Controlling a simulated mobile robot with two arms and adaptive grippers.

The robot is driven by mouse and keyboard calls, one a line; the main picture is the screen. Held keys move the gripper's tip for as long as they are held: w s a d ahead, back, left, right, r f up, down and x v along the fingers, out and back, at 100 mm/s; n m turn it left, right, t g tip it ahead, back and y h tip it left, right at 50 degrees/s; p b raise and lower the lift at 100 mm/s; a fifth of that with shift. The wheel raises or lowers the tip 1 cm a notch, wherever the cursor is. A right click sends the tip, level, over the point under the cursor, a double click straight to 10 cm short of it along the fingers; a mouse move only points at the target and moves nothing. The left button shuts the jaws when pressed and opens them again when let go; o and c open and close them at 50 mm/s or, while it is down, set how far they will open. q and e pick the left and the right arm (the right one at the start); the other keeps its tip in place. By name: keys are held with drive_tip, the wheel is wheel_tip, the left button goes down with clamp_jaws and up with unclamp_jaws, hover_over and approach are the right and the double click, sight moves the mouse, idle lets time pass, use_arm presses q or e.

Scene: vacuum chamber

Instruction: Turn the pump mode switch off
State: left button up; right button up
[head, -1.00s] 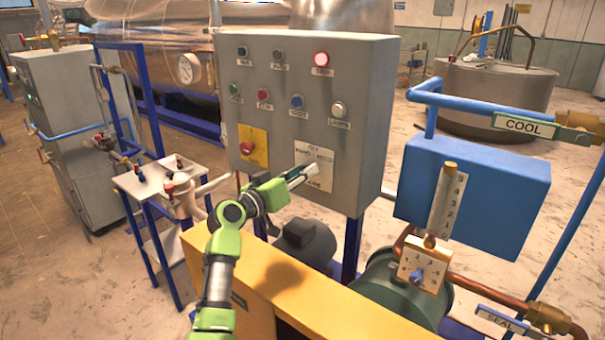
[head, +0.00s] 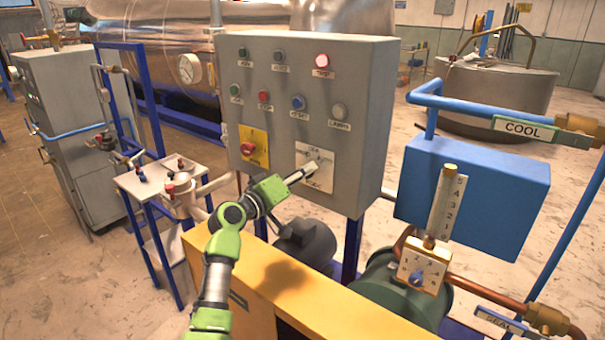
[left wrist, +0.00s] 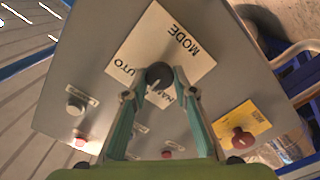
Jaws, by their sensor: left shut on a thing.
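The pump mode switch is a black round knob (left wrist: 159,75) with a light pointer line, on a pale label plate (head: 322,158) low on the grey control panel (head: 365,110). My left gripper (head: 312,168) reaches the plate in the head view. In the left wrist view its two green-sided fingers (left wrist: 160,80) are shut on the knob, one on each side. In the head view the gripper hides the knob. My right gripper is in neither view.
A red emergency button (head: 247,148) on a yellow plate sits left of the switch. Several lamps and buttons are above it. A yellow housing (head: 300,305) lies below my left arm. A blue box (head: 480,190) with pipes stands to the right.

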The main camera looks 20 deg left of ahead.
use_arm(q)
drive_tip(key=o, duration=1.1)
drive_tip(key=shift+s+a, duration=0.1)
drive_tip(key=v, duration=1.1)
drive_tip(key=shift+s+a, duration=0.1)
drive_tip(key=shift+s, duration=0.3)
